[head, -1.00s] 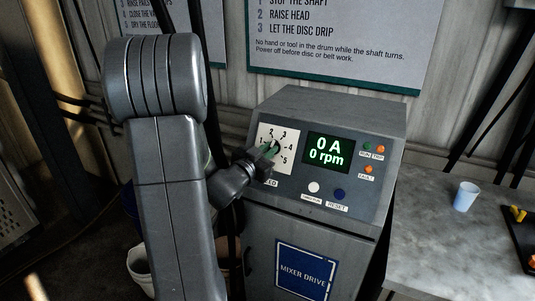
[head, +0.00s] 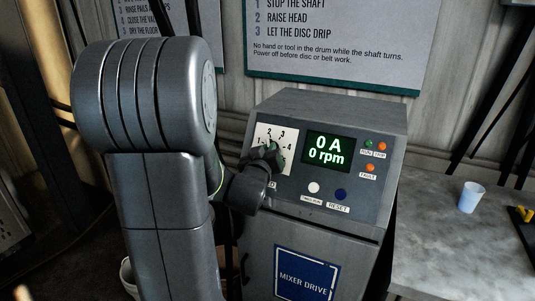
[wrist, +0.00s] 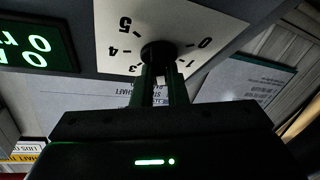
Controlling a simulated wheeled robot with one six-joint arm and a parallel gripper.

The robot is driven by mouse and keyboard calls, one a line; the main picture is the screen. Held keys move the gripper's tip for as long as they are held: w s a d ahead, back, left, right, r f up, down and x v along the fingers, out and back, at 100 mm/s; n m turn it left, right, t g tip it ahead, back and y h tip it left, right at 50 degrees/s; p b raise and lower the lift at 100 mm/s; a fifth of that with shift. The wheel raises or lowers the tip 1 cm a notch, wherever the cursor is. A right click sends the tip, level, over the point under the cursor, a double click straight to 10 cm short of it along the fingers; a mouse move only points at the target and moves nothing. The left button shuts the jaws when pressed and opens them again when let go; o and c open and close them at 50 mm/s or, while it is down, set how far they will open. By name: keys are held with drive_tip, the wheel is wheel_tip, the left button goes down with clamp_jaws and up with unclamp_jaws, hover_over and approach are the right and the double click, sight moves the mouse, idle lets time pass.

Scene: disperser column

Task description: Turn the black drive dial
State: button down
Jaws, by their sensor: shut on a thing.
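The black drive dial (wrist: 158,52) sits on a white plate (wrist: 190,22) numbered around its edge, on the front of the grey mixer drive box (head: 385,125). In the head view my gripper (head: 272,156) is at the dial and hides most of it. In the wrist view the two fingers of my gripper (wrist: 163,78) are shut on the dial from either side. The dial's pointer is hidden, so its setting cannot be read. The green display (head: 327,149) reads 0 A and 0 rpm.
Below the display are a white button (head: 314,188) and a blue reset button (head: 340,194). Small lamps (head: 370,168) sit at the panel's right. A pale cup (head: 471,197) stands on the grey bench (head: 430,240) at right. An instruction sign (head: 340,75) hangs behind.

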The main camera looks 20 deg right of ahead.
idle(0.4)
drive_tip(key=c, duration=1.4)
unclamp_jaws()
drive_tip(key=shift+c, duration=0.2)
drive_tip(key=v, duration=1.4)
drive_tip(key=shift+w+d, duration=0.15)
drive_tip(key=shift+d, duration=0.05)
drive_tip(key=x, duration=1.3)
drive_tip(key=shift+w+d, duration=0.15)
drive_tip(key=shift+w, duration=0.15)
